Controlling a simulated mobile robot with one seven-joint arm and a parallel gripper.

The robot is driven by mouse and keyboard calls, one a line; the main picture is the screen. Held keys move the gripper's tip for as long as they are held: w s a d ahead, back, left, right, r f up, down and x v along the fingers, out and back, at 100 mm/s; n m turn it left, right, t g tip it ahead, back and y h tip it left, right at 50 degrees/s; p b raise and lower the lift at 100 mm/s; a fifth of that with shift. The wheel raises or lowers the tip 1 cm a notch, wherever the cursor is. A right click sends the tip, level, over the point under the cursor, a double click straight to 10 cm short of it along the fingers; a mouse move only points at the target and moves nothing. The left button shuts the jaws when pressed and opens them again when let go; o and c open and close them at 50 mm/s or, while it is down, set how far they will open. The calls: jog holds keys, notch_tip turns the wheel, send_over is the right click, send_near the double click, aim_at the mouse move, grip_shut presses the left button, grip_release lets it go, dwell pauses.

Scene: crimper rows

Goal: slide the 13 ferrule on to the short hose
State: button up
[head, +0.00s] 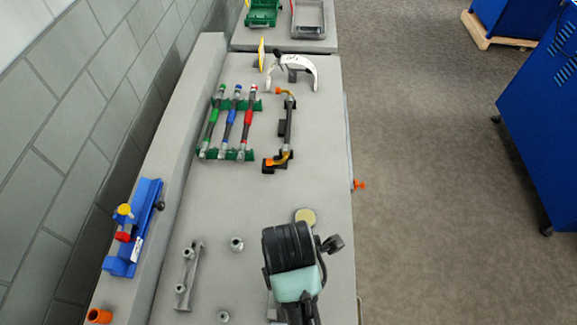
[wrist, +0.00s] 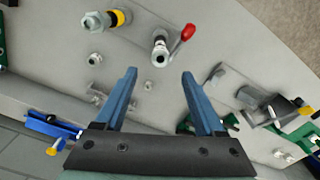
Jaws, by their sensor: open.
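My gripper (wrist: 159,76) is open and empty, with two blue fingers pointing over the grey bench in the wrist view. In the head view the arm hides the fingers. Small metal ferrule-like pieces stand on the bench: one (head: 237,244) left of my arm and another (head: 222,316) nearer the front. In the wrist view small metal pieces (wrist: 95,57) (wrist: 148,85) lie beyond and between the fingers. No size marks are readable, so I cannot tell which is the 13. Hoses with green (head: 211,118), blue (head: 231,121) and red (head: 248,119) bands lie on a green rack; which is short is unclear.
A blue bench fixture (head: 133,238) with yellow and red parts sits on the left ledge. A grey bracket with pegs (head: 188,275) is near it. A dark hose with orange ends (head: 288,130) and a white arch (head: 293,68) stand farther back. The mid-bench is fairly clear.

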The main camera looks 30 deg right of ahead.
jog(key=shift+r+p, duration=1.35)
jog(key=shift+r, duration=1)
